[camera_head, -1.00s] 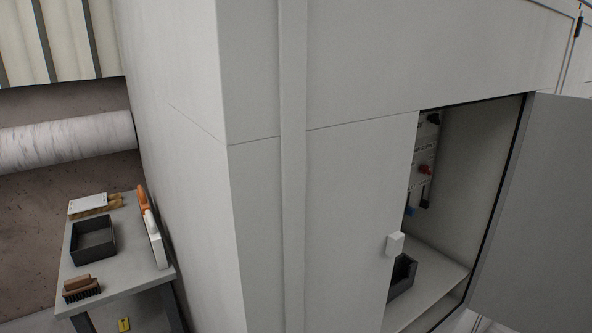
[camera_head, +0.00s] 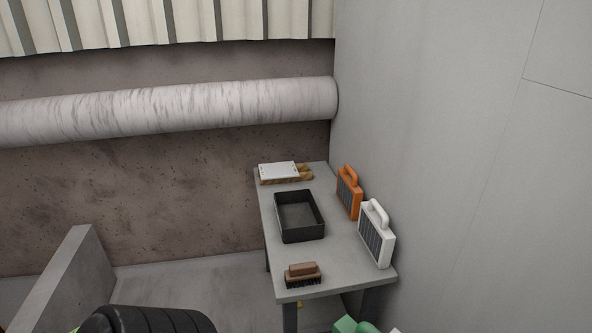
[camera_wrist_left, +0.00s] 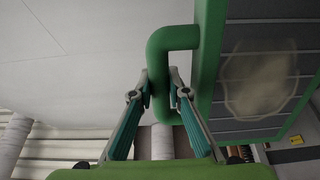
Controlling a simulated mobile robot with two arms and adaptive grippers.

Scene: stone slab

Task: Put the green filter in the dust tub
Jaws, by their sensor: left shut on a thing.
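The green filter (camera_wrist_left: 205,70) fills the right of the left wrist view, with a pale dusty patch on its grey slatted face. My left gripper (camera_wrist_left: 160,92) is shut on its green handle and holds it off any surface. The dust tub, a dark open rectangular tray (camera_head: 318,232), sits on the small grey table in the head view and looks empty. A piece of pale green shows at the bottom edge of the head view; I cannot tell if it is the filter or my gripper. My right gripper is not in view.
The table (camera_head: 330,275) also holds an orange filter (camera_head: 349,193) and a white filter (camera_head: 376,236) along its right side, a brush (camera_head: 303,274) in front and a white pad (camera_head: 278,169) behind. A tall grey wall (camera_head: 450,140) rises close on the right.

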